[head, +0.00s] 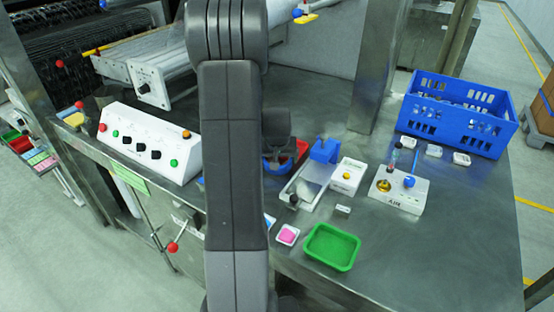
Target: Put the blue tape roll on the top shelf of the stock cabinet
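My dark grey arm runs down the middle of the head view and hides part of the bench. A dark part beside it, seemingly my wrist or gripper (277,126), shows just to its right; no fingertips can be made out. Below that part is a curved blue thing (276,168), partly hidden by my arm, next to a red tray (301,151). It may be the blue tape roll or a blue tray; I cannot tell which. I cannot tell whether my gripper touches or holds it. No stock cabinet can be made out.
The steel bench (385,235) carries a white control box (150,143), a green tray (332,247), a blue crate (458,112), a white block with a blue knob (398,190) and a blue block (325,150). A steel post (377,65) rises behind. The bench's right front is clear.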

